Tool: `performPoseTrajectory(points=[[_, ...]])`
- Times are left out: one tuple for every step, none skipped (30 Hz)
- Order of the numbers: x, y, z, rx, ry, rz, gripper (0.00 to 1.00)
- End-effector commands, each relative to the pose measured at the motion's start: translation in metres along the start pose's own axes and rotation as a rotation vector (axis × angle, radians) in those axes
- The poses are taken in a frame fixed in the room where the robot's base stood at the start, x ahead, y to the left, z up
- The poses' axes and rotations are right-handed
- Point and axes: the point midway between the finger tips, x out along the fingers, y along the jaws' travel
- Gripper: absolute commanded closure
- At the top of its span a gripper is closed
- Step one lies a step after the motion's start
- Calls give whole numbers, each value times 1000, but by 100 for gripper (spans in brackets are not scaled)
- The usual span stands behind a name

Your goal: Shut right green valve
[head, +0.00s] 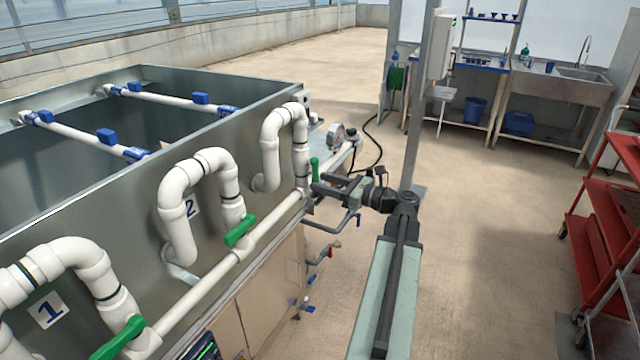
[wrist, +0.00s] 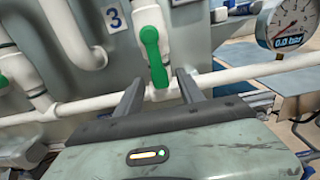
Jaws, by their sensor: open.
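The right green valve (head: 315,170) is on the white pipe below the third looped pipe, at the tank's far end. In the wrist view its green handle (wrist: 151,50) hangs nearly in line with the vertical pipe, beside the number 3 plate. My gripper (head: 321,183) is open, right at this valve. In the wrist view the two dark fingers of my gripper (wrist: 158,76) stand on either side of the handle's lower end, with gaps visible. I cannot tell whether either finger touches it.
Two more green handles, the middle (head: 240,231) and near one (head: 118,338), sit along the same horizontal pipe (head: 190,300). A pressure gauge (wrist: 290,23) is to the right of the valve. A red cart (head: 605,215) stands far right; the floor between is clear.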

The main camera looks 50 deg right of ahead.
Motion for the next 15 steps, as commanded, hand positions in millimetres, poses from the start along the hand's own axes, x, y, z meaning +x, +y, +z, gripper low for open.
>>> performPoseTrajectory(points=[[4,0,0,0,0,0,55],[6,0,0,0,0,1,55],[8,0,0,0,0,1,55],[8,0,0,0,0,1,55],[9,0,0,0,0,1,55],[9,0,0,-1,0,1,55],[9,0,0,-1,0,1,55],[9,1,0,-1,0,1,55],[9,1,0,-1,0,1,55],[9,1,0,-1,0,1,55],[9,1,0,-1,0,1,63],[9,1,0,-1,1,1,74],[9,1,0,-1,1,1,83],[9,1,0,-1,1,1,91],[9,1,0,-1,1,1,100]])
